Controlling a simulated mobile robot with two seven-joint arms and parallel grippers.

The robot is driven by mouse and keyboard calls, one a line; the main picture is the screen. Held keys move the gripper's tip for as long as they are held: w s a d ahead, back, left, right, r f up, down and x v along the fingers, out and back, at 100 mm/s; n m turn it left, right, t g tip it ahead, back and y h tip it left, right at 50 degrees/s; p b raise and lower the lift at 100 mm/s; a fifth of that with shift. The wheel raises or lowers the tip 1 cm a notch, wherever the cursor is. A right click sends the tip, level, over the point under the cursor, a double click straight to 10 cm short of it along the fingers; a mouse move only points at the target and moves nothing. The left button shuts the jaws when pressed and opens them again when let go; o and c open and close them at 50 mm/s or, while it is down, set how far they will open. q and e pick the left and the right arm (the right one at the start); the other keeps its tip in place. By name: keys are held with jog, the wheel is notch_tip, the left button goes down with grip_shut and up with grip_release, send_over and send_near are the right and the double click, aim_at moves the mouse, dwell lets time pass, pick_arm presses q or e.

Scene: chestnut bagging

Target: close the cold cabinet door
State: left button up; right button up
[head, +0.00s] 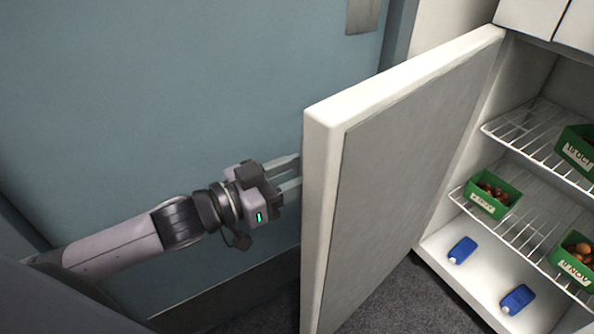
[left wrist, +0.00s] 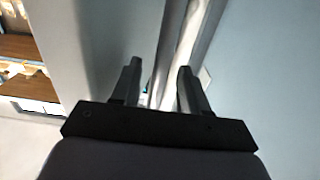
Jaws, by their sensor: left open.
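The cold cabinet door (head: 415,165) is white with a grey inner panel and stands wide open, swung out toward the left of the cabinet. My left gripper (head: 290,178) is at the outer side of the door near its free edge, and its fingertips are partly hidden behind that edge. In the left wrist view the two fingers of my left gripper (left wrist: 158,82) are apart. A long silver bar (left wrist: 180,50) shows between and beyond them; I cannot tell whether they touch it. My right gripper is not in view.
The open cabinet has wire shelves (head: 535,215) with green boxes (head: 493,198) of chestnuts and two blue packs (head: 462,250) on its floor. A blue-grey wall or door (head: 150,100) stands behind my left arm. Dark carpet (head: 400,300) lies below.

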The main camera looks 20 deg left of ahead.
pick_arm(q)
jog(key=shift+w, duration=0.1)
jog(key=shift+c, duration=0.2)
grip_shut()
jog(key=shift+d, duration=0.15)
